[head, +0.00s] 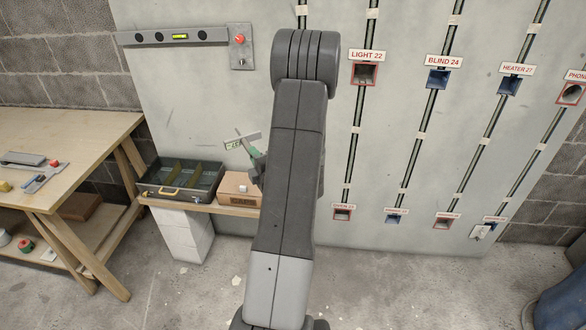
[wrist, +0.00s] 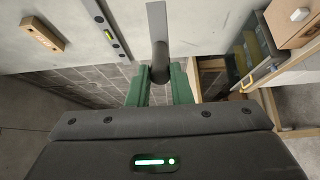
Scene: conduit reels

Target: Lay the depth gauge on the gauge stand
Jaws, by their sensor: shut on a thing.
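My gripper (head: 257,165) is raised in front of the grey wall panel, above the shelf. Its green fingers (wrist: 158,92) are shut on the depth gauge (head: 243,140), a grey bar with a small pale readout in the head view. In the wrist view the depth gauge (wrist: 158,25) shows as a flat grey bar on a dark round part between the fingertips. It touches nothing else that I can see. I cannot tell for sure which thing is the gauge stand; a brown box (head: 233,195) with a label too small to read stands below my gripper.
A dark open toolbox (head: 204,190) with compartments sits left of the brown box. A wooden workbench (head: 90,135) with small tools stands at the left. A grey bar with a level (head: 150,39) is mounted high on the panel. Labelled conduit runs fill the right.

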